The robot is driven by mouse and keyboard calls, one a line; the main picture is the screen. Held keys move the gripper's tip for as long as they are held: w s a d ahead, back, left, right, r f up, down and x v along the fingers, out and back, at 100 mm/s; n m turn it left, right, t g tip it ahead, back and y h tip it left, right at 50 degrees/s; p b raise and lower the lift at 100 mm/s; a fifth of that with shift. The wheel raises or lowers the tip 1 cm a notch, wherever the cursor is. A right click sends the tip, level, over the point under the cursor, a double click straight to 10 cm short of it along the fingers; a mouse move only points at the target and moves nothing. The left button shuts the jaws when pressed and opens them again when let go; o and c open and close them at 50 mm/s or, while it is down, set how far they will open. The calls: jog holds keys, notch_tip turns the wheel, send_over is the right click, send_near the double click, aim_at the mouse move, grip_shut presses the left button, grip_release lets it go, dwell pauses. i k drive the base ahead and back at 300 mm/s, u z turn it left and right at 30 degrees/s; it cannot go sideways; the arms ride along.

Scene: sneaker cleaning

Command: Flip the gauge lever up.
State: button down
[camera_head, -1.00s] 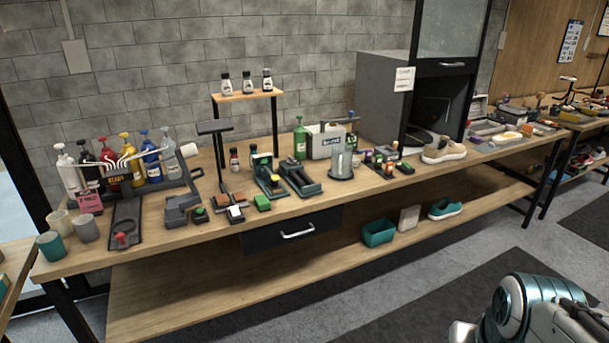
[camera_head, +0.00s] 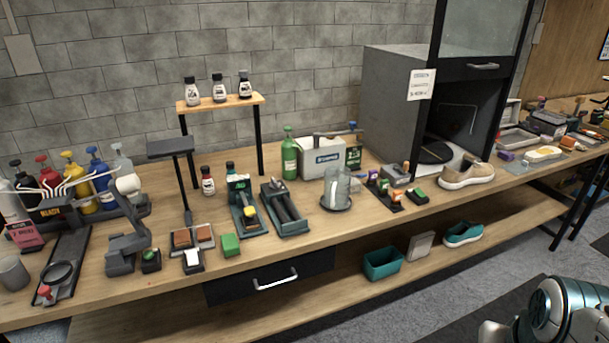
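No part is clearly recognisable as a gauge lever at this size. A black plate with a round ring (camera_head: 61,272) and a small red knob (camera_head: 44,291) lies at the workbench's left end. A dark grey jointed device (camera_head: 125,250) stands to its right. Two dark green-grey devices, one with a yellow part (camera_head: 249,212) and one with a long bar (camera_head: 286,207), lie side by side mid-bench. My gripper is out of view. Only a teal and white part of my arm shows at the bottom right, apart from the bench.
The wooden bench (camera_head: 150,290) holds a small raised shelf (camera_head: 220,103), a glass jar (camera_head: 337,187), a grey cabinet (camera_head: 392,95) and a beige sneaker (camera_head: 468,174). A drawer handle (camera_head: 275,279) projects at the front. A teal bin (camera_head: 382,263) sits on the lower shelf. Grey floor is clear at right.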

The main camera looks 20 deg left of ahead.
aim_at(249, 211)
jog(key=u, duration=0.45)
jog(key=i, duration=1.3)
jog(key=u, duration=1.65)
jog(key=i, duration=0.55)
jog(key=u, duration=0.55)
